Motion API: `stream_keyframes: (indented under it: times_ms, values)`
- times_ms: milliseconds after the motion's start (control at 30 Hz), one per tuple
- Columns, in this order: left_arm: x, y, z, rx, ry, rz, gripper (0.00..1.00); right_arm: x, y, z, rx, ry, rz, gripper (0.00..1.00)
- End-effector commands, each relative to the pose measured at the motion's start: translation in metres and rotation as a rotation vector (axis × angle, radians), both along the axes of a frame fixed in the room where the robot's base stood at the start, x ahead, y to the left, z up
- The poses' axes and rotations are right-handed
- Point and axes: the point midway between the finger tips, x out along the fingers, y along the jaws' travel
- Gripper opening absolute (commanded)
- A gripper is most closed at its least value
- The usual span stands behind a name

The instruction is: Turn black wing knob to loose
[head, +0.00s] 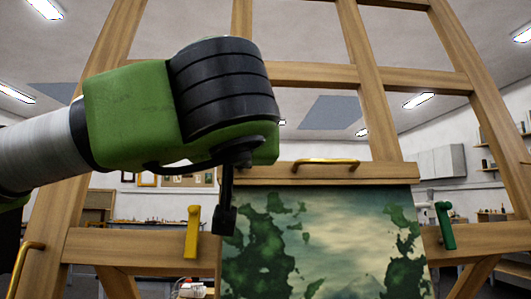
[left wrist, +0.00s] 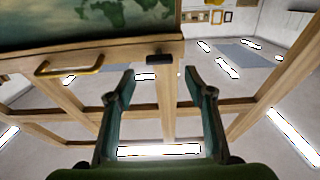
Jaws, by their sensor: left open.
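The black wing knob (left wrist: 160,59) sits on the front of the easel's wooden top rail in the left wrist view, beside a brass handle. Its wing lies along the rail there. My left gripper (left wrist: 159,71) is open, its two dark fingers pointing towards the rail. In that picture the knob appears between the fingertips and just past them, with nothing gripped. I cannot tell the exact gap. In the head view my green and black left arm covers the rail's left end. A narrow black part hangs below it; I cannot make out the knob there. My right gripper is out of view.
A brass handle (head: 327,162) is on the top rail above a green painting (head: 330,245). A yellow lever (head: 193,232) and a green lever (head: 445,226) stand on the lower rail, left and right. Wooden easel posts rise around my arm.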

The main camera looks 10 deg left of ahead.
Motion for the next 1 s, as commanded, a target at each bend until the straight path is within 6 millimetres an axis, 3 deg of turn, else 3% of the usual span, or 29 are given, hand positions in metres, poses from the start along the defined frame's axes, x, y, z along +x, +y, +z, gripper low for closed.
stream_keyframes:
  times_ms: [100,300,667,833,1000]
  values:
    - [0.022,0.007,0.002,-0.002,0.003,0.001,0.49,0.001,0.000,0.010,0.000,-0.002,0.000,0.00]
    - [0.043,0.012,0.001,-0.002,0.000,0.000,0.49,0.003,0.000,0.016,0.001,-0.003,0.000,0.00]
    - [0.048,0.014,0.000,-0.002,-0.002,-0.001,0.49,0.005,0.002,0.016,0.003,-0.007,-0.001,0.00]
    - [0.048,0.014,0.000,-0.002,-0.002,-0.001,0.10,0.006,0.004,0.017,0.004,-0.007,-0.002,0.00]
    - [0.048,0.014,0.000,-0.003,-0.002,-0.001,0.10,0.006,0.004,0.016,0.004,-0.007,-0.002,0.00]
